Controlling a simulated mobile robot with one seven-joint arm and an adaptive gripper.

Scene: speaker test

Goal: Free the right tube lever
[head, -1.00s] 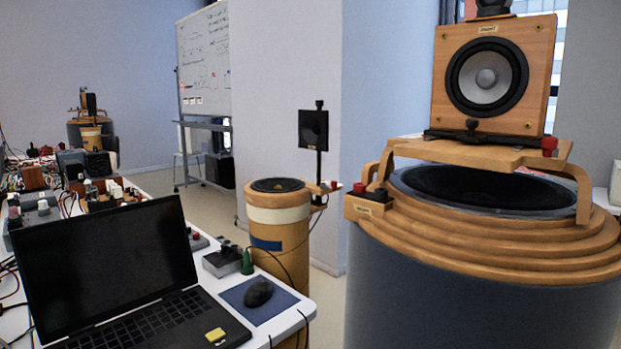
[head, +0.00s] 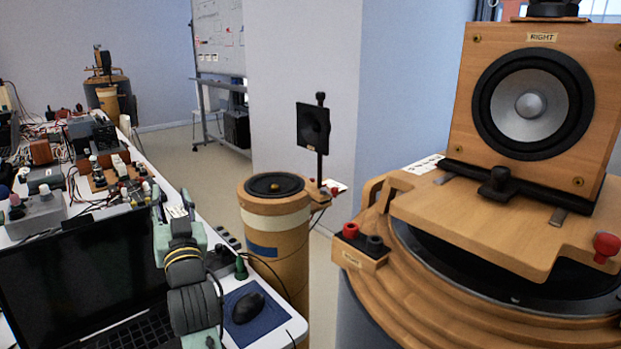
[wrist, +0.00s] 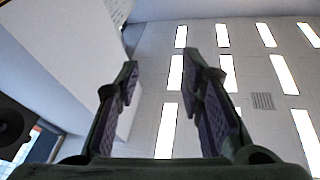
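The right speaker box (head: 532,92), labelled RIGHT, stands on a wooden bridge (head: 470,218) over a large round woofer (head: 440,262). A black bar with a black knob (head: 497,184) lies along the box's front foot. A red ball-shaped knob (head: 606,246) sits at the bridge's right front edge. I cannot tell which part is the lever. A narrower tan tube (head: 276,235) stands left of it, with a black panel on a post (head: 314,126). My gripper (wrist: 160,62) is open and empty in the wrist view, pointing at the ceiling, away from these things.
A white table at left holds an open laptop (head: 80,270), a mouse (head: 247,307) and several devices with cables. Red and black terminals (head: 362,240) sit on the woofer's left rim. A whiteboard (head: 219,35) stands behind. Floor shows between table and back wall.

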